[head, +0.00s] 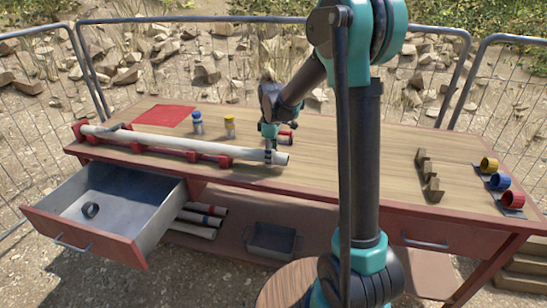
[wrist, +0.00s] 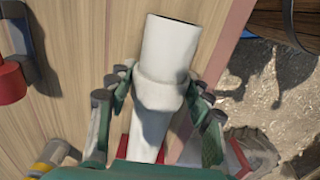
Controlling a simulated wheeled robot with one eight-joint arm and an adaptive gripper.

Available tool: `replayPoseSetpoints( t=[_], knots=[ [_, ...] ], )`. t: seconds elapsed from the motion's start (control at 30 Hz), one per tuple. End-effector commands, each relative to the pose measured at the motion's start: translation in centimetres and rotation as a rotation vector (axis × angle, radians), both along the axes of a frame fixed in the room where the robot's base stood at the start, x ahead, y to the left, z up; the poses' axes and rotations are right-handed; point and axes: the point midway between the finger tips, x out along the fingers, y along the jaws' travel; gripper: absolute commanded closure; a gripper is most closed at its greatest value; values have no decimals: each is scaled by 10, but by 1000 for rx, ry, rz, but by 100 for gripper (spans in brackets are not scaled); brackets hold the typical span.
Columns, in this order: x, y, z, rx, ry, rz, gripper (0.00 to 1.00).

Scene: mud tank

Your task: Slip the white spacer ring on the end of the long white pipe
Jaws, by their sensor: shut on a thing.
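The long white pipe (head: 185,144) lies along the left front of the table in red supports (head: 192,156). Its right end sticks out free past the last support and shows in the wrist view as an open end (wrist: 172,35). The white spacer ring (wrist: 160,92) looks like a thicker white band around the pipe, a little in from that end. My gripper (wrist: 161,85) is shut on the ring, with a finger on each side. In the head view my gripper (head: 269,148) is over the pipe's right end and the ring is hard to make out.
A red mat (head: 163,116), a blue jar (head: 197,124) and a yellow jar (head: 229,128) stand behind the pipe. An open drawer (head: 135,196) juts out at the front left, holding a dark ring (head: 90,210). Wooden blocks (head: 430,180) and coloured rings (head: 489,165) are at right. The middle is clear.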

Motion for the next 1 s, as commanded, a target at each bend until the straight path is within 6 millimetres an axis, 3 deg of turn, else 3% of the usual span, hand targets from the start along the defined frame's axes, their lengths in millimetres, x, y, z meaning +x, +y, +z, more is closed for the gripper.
replayPoseSetpoints(
  t=[0.03,0.07,0.23,0.67,1.0],
  knots=[
    [0,1,0,0,0,1,68],
    [0,1,0,0,0,0,46],
    [0,1,0,0,0,0,25],
    [0,0,9,0,0,0,25],
    [0,1,73,0,0,0,25]
  ],
)
